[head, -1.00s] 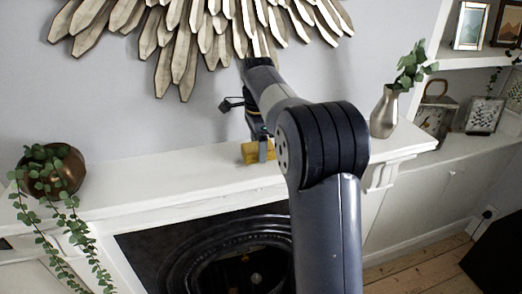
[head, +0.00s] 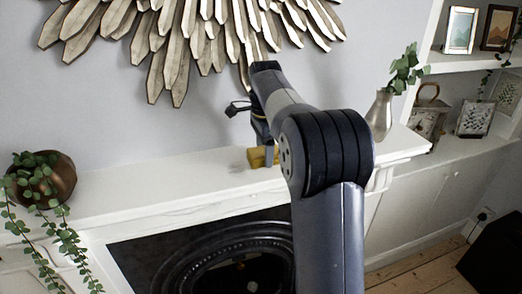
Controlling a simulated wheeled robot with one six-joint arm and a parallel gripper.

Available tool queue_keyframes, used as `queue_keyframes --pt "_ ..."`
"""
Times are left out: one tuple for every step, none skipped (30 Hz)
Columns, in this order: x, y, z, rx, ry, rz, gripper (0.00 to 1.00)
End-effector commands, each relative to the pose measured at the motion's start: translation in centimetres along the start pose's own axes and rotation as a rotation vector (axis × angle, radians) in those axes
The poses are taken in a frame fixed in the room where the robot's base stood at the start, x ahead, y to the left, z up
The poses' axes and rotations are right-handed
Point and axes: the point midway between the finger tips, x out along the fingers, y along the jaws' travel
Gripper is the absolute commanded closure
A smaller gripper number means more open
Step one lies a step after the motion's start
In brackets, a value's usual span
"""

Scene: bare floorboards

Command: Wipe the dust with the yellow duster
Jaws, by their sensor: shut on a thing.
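The yellow duster (head: 259,158) is on the white mantelpiece shelf (head: 150,182), below the wooden sunburst. My gripper (head: 269,150) is shut on the duster from above. The duster looks to be touching the shelf top, and my arm hides its right side. A faint grey smudge of dust (head: 238,164) shows on the shelf just left of the duster. I cannot tell whether more dust lies behind my arm.
A copper pot with a trailing plant (head: 52,182) stands at the shelf's left end. A silver vase with leaves (head: 380,115) stands at the right end. The wooden sunburst (head: 180,40) hangs close above. The shelf between pot and duster is clear.

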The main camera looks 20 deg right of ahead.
Motion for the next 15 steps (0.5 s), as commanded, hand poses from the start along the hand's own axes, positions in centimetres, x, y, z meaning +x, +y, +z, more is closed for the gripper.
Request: queue_keyframes --pt "0.2 0.5 0.0 0.000 0.000 -0.002 0.61" --pt "0.2 0.8 0.0 0.000 0.000 -0.002 0.61" --pt "0.3 1.1 0.0 0.000 0.000 -0.001 0.61" --pt "0.3 1.3 0.0 0.000 0.000 -0.001 0.61" --pt "0.3 1.5 0.0 0.000 0.000 -0.002 0.61" --pt "0.3 1.7 0.0 0.000 0.000 -0.001 0.61" --pt "0.3 1.9 0.0 0.000 0.000 -0.001 0.61" --pt "0.3 1.9 0.0 0.000 0.000 0.000 0.61" --pt "0.3 2.0 0.0 0.000 0.000 0.000 0.61" --pt "0.3 2.1 0.0 0.000 0.000 0.000 0.61" --pt "0.2 2.1 0.0 0.000 0.000 0.001 0.61" --pt "0.2 2.3 0.0 0.000 0.000 0.000 0.61" --pt "0.2 2.5 0.0 0.000 0.000 0.000 0.61" --pt "0.2 2.8 0.0 0.000 0.000 0.000 0.61" --pt "0.3 3.1 0.0 0.000 0.000 0.001 0.61"
